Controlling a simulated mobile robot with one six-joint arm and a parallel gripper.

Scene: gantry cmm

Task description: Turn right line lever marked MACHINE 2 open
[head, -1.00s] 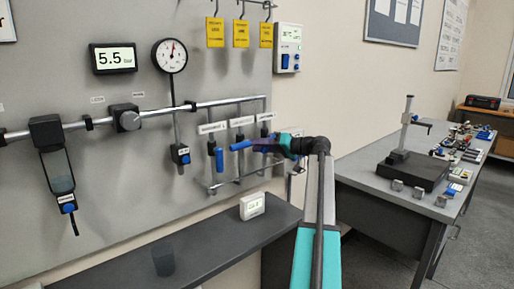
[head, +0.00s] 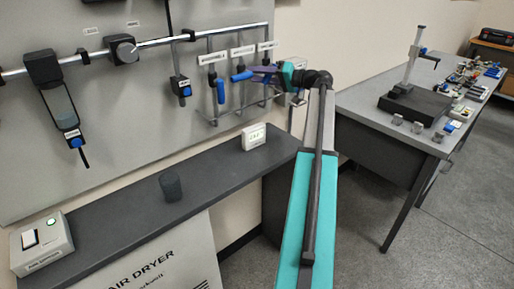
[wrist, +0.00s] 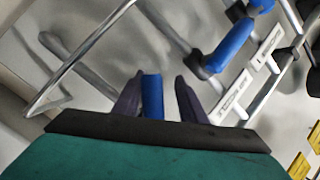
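In the head view, my gripper (head: 266,72) is at the right line of the wall manifold and covers most of its lever. In the wrist view, the blue handle of the right lever (wrist: 152,95) shows between the two dark fingers of my gripper (wrist: 157,95). The fingers are apart, with a gap on the handle's right side. The middle lever (head: 241,76) points sideways to the left; it also shows in the wrist view (wrist: 228,47). The left lever (head: 220,92) hangs down. A label (head: 266,46) sits above the right line; its text is too small to read.
Metal pipes (wrist: 85,50) run close around the fingers. A dark shelf (head: 215,172) below carries a small white display box (head: 254,136) and a dark cup (head: 171,186). A workbench (head: 365,98) with a measuring stand (head: 415,102) is at the right.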

